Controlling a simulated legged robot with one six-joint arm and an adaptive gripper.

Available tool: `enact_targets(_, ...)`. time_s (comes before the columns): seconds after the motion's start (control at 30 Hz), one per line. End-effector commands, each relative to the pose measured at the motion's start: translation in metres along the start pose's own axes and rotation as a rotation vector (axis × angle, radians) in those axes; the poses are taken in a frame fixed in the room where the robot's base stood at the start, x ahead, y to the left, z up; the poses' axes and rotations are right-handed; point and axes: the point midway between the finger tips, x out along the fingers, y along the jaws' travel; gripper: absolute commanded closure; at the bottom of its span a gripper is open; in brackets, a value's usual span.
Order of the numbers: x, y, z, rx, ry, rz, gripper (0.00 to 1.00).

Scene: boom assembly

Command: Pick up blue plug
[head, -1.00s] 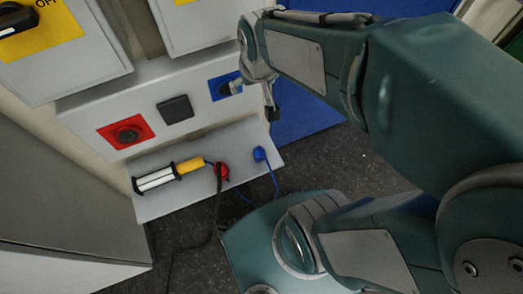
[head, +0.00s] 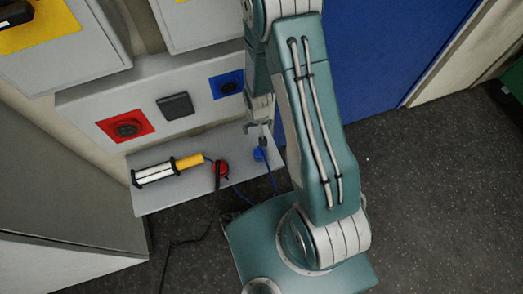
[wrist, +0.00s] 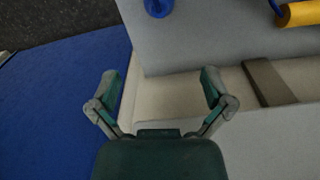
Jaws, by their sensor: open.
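The blue plug (head: 259,155) sits near the right end of the grey shelf (head: 150,201), with a blue cable running down off the front edge. In the wrist view the blue plug (wrist: 158,8) is cut off by the top edge of the picture, ahead of the fingertips. My gripper (head: 258,134) hangs just above and close to the plug in the head view; whether it touches cannot be told there. In the wrist view my gripper (wrist: 158,78) is open, with nothing between its fingers.
A red plug (head: 220,168) and a yellow-handled lamp (head: 153,174) lie left of the blue plug. A panel behind holds a red socket (head: 126,127) and a blue socket (head: 226,85). A blue door or panel (head: 370,65) stands at right. Dark floor is open at right.

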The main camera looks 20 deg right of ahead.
Motion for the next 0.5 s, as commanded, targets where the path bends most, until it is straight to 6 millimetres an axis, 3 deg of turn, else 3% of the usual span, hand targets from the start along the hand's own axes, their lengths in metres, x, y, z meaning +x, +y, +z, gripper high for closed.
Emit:
enact_targets(0.03, 0.017, 0.001, 0.006, 0.004, -0.018, 0.002, 0.00)
enact_targets(0.1, 0.032, 0.002, 0.012, 0.008, -0.030, 0.003, 0.00)
enact_targets(0.37, 0.057, 0.002, 0.017, 0.013, -0.040, 0.004, 0.00)
enact_targets(0.5, 0.079, 0.002, 0.019, 0.013, -0.042, 0.003, 0.00)
